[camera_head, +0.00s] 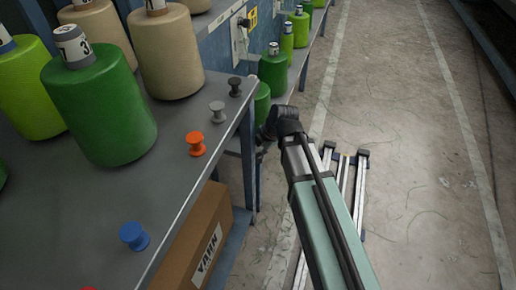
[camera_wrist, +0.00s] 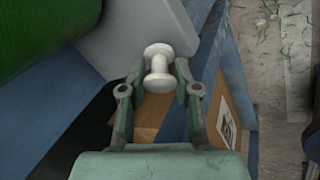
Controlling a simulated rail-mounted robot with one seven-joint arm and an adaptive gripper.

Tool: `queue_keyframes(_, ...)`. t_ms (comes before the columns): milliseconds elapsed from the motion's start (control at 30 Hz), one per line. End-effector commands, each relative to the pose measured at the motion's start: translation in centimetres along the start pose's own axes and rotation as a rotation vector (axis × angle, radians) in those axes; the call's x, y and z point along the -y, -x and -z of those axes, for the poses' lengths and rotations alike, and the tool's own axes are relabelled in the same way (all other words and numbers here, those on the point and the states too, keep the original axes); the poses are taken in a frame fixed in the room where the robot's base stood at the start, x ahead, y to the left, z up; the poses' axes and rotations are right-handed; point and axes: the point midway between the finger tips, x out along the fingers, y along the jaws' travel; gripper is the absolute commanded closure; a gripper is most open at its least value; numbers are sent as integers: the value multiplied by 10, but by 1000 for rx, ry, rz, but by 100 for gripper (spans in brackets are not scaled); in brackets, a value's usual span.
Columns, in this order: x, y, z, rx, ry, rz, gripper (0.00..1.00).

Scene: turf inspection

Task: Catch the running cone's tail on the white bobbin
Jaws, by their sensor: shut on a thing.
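In the wrist view, my gripper (camera_wrist: 160,76) is shut on a white bobbin (camera_wrist: 158,60), with one green finger at each side of its waist. Behind the bobbin's upper end is a grey surface (camera_wrist: 115,35); I cannot tell whether they touch. A dark green cone (camera_wrist: 35,30) fills the upper left corner of that view. In the head view, the white bobbin is not visible, and my gripper is not clearly seen beyond the dark end of my arm. No loose yarn tail can be made out, and I cannot tell which cone is running.
On the grey table (camera_head: 75,215) are an orange bobbin (camera_head: 195,144), a grey one (camera_head: 217,112), a dark one (camera_head: 234,87) and a blue one (camera_head: 133,236). Large green (camera_head: 100,115) and beige (camera_head: 168,55) cones stand there. A yarn box (camera_head: 195,240) sits below.

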Motion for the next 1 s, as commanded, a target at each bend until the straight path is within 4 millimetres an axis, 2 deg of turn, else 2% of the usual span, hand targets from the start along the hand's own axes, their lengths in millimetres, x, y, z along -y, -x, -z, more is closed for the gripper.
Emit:
queue_keyframes(33,-2,-3,4,-11,1,0,93)
queue_keyframes(167,-8,-6,0,-11,1,-1,93)
queue_keyframes(600,-36,-14,-25,-4,-1,-2,93)
queue_keyframes(1000,-43,-15,-31,-2,-1,-2,93)
